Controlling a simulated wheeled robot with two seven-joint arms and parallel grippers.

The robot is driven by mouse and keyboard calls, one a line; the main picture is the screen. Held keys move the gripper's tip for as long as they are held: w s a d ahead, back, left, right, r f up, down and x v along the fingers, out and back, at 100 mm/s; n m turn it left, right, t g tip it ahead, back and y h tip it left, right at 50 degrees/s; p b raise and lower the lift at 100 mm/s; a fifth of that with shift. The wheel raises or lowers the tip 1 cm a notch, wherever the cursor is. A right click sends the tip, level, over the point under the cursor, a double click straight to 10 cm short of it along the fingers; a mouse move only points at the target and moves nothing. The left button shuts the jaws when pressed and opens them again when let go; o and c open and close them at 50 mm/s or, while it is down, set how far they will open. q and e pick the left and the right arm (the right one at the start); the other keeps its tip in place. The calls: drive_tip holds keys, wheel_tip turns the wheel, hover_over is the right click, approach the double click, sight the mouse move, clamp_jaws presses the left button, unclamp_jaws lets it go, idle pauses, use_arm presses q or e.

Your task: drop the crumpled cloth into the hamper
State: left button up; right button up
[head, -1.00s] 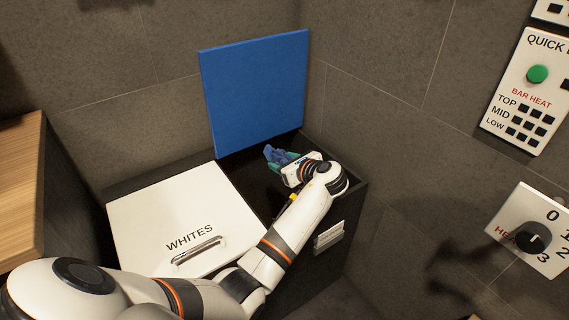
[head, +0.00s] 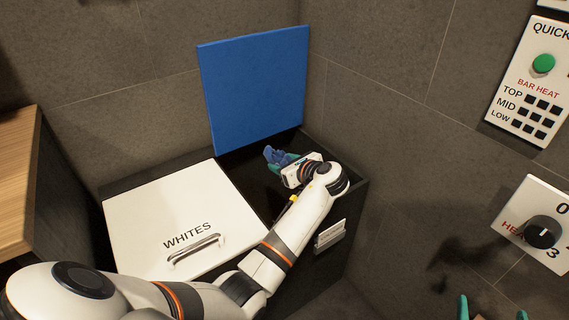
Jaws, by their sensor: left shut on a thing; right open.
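The crumpled cloth (head: 275,154) is blue and shows at my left gripper (head: 280,161), over the open right compartment of the hamper (head: 354,196). My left gripper is shut on it; the wrist and fingers hide part of the cloth. The hamper is a dark box. Its blue lid (head: 255,90) stands raised at the back, and its white lid (head: 180,220) marked WHITES lies shut on the left. The teal fingertips of my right gripper (head: 492,312) show at the bottom right edge, apart and with no object visible between them.
A wooden counter (head: 18,180) stands at the left. Wall panels with a green button (head: 543,64) and a black heat knob (head: 542,232) are on the right wall. Tiled walls close in behind the hamper.

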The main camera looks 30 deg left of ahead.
use_arm(q)
drive_tip(key=o, duration=1)
drive_tip(key=shift+o, duration=0.2)
drive_tip(key=shift+s+d+r, duration=0.1)
drive_tip(key=shift+d, duration=0.15)
drive_tip(key=p+v, duration=0.3)
drive_tip(key=v, duration=0.8)
drive_tip(key=shift+d+p, duration=0.2)
drive_tip(key=shift+p, duration=0.2)
use_arm(e)
drive_tip(key=s+d+f+g+h, duration=0.3)
drive_tip(key=s+d+f+g, duration=0.1)
drive_tip(key=s+f+g, duration=0.5)
wheel_tip(320, 180, down, 2)
drive_tip(key=shift+s+d+f+g, duration=0.1)
drive_tip(key=shift+s+d+g, duration=0.15)
drive_tip(key=shift+g, duration=0.35)
use_arm(q)
drive_tip(key=shift+s, duration=0.1)
